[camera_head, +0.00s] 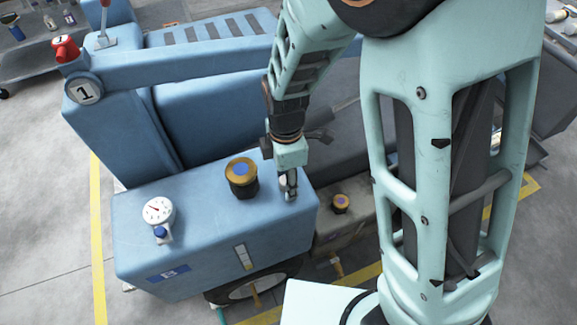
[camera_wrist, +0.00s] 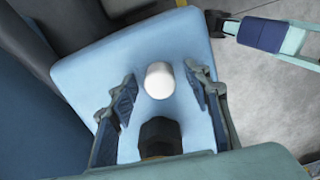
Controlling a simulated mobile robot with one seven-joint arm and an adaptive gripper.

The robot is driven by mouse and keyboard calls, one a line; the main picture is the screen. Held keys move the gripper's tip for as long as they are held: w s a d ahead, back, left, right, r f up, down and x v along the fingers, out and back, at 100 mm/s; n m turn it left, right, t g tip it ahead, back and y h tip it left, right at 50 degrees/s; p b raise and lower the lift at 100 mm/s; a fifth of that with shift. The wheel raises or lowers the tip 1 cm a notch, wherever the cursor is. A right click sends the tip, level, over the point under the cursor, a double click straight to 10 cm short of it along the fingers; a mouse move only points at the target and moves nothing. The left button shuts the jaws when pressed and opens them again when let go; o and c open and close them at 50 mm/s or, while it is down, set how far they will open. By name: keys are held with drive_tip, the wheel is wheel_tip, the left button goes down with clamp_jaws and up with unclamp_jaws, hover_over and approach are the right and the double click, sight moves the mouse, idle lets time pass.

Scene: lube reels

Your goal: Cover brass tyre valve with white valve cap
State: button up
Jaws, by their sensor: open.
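The white valve cap (camera_wrist: 159,80) stands on the blue tank top in the wrist view, between the tips of my open gripper (camera_wrist: 160,88). A gap shows between the cap and each finger. In the head view my gripper (camera_head: 290,188) points down at the right part of the tank top, and a pale bit of the cap shows beside the fingers. A small brass stem (camera_head: 254,297) shows at the wheel below the tank front, and another brass piece (camera_head: 336,263) is further right. I cannot tell for sure which is the tyre valve.
The blue tank (camera_head: 205,225) carries a gold-and-black filler cap (camera_head: 241,178) left of my gripper and a white dial gauge (camera_head: 159,211) further left. A dark part with a brass edge (camera_wrist: 160,138) is close below the white cap in the wrist view. A red cap (camera_head: 65,48) is at upper left.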

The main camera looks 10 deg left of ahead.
drive_tip(key=shift+c, duration=0.5)
drive_tip(key=c, duration=0.8)
drive_tip(key=shift+r, duration=0.15)
drive_tip(key=shift+c, duration=0.2)
